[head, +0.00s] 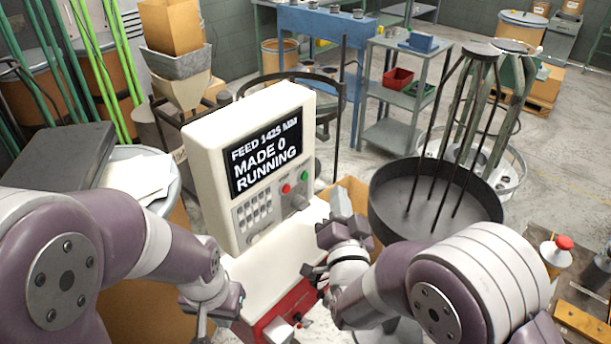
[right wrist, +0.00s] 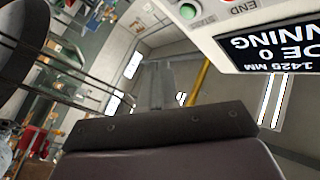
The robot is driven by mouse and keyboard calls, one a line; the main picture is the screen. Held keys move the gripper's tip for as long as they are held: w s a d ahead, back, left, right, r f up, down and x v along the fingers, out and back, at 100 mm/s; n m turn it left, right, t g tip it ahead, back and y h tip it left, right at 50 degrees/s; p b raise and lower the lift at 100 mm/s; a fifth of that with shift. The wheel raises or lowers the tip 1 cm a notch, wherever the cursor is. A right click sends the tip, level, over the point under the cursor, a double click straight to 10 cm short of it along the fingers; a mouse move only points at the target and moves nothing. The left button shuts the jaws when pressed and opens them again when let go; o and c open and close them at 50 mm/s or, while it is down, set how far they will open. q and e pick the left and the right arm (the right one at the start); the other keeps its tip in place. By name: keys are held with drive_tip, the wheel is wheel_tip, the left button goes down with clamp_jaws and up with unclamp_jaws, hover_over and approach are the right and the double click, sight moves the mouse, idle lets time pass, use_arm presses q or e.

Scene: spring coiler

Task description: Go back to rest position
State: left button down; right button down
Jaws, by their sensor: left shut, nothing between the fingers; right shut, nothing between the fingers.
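My left gripper (head: 202,326) hangs at the lower edge of the head view, left of the white machine, pointing down. Its fingers are partly cut off by the frame; it is shut and empty. My right gripper (head: 341,203) points upward just right of the machine's control panel, with its grey fingers shut on nothing. It also shows in the right wrist view (right wrist: 156,85), fingers together. The spring coiler's panel (head: 215,150) stands between my arms. Its screen (head: 265,153) reads "FEED 1425 MM, MADE 0, RUNNING".
A green button (head: 304,176) and red button (head: 286,188) sit on the panel. A dark round pan (head: 400,205) with upright rods stands close right of my right gripper. Papers (head: 140,178) lie on a drum at left. Open floor (head: 350,165) shows behind the machine.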

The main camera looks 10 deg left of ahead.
idle(0.4)
drive_tip(key=s+d+f+n+g, duration=0.1)
drive_tip(key=s+f+n+g, duration=0.6)
drive_tip(key=f+g, duration=0.55)
drive_tip(key=s+d+r+g+h+p, duration=0.1)
drive_tip(key=s+d+g, duration=0.1)
drive_tip(key=s+d, duration=0.4)
drive_tip(key=s+d+r+m+g+h+p, duration=0.1)
drive_tip(key=s+d+g+h, duration=0.1)
drive_tip(key=s+d, duration=0.4)
drive_tip(key=d+g, duration=0.1)
drive_tip(key=d, duration=0.3)
drive_tip(key=shift+r+g+p, duration=0.3)
drive_tip(key=shift+r+g, duration=0.05)
drive_tip(key=shift+r, duration=0.05)
drive_tip(key=shift+s+d, duration=0.1)
drive_tip(key=shift+s, duration=0.05)
